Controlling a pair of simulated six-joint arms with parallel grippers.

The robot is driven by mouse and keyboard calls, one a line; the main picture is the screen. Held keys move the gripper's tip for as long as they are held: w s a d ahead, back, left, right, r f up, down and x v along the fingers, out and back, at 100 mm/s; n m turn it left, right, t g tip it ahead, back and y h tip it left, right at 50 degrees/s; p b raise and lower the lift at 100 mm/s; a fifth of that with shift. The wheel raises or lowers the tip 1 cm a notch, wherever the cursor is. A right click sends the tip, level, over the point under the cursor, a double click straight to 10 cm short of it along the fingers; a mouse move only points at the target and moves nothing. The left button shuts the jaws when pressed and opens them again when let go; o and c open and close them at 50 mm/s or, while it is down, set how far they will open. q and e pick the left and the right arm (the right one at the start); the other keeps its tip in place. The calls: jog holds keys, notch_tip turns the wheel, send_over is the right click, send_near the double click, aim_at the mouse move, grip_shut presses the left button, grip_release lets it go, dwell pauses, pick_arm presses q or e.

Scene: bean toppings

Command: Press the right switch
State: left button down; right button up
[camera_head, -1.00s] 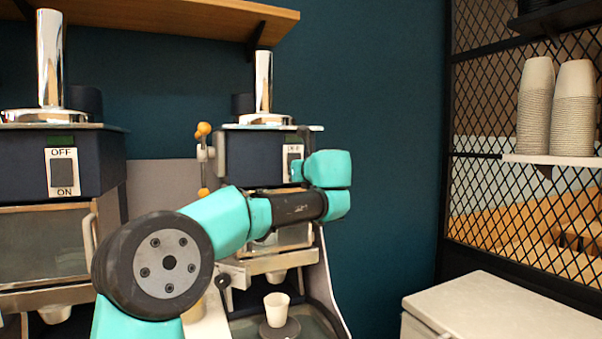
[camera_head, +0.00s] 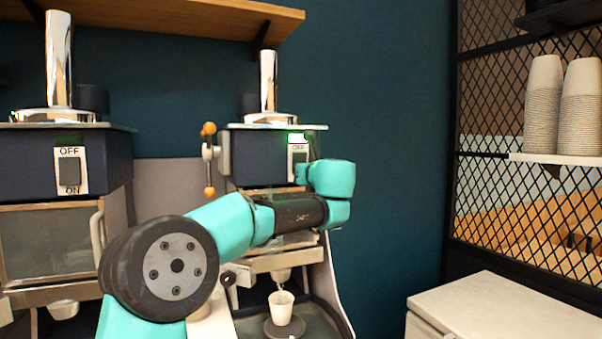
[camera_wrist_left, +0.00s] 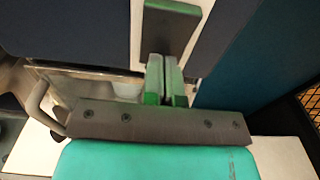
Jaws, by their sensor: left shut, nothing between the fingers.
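The right switch (camera_head: 299,158) is a dark rocker on a white plate on the front of the right machine. Part of it is hidden behind my left arm in the head view. A green light (camera_head: 298,138) shows above it. In the left wrist view the dark rocker (camera_wrist_left: 172,18) is at the top. My left gripper (camera_wrist_left: 164,62) is shut and empty, its fingertips just below the rocker; I cannot tell whether they touch it. The left machine has its own OFF/ON switch (camera_head: 69,170). My right gripper is not in view.
A white cup (camera_head: 281,307) stands on a round stand under the right machine's outlet. An orange-knobbed lever (camera_head: 209,158) is at that machine's left side. Stacked cups (camera_head: 542,105) sit on a shelf at right. A white-topped cabinet (camera_head: 505,305) stands at lower right.

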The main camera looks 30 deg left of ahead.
pick_arm(q)
jog(key=f+v, duration=0.2)
jog(key=v, duration=1.1)
jog(key=shift+s+d+f, duration=0.25)
jog(key=shift+d, duration=0.1)
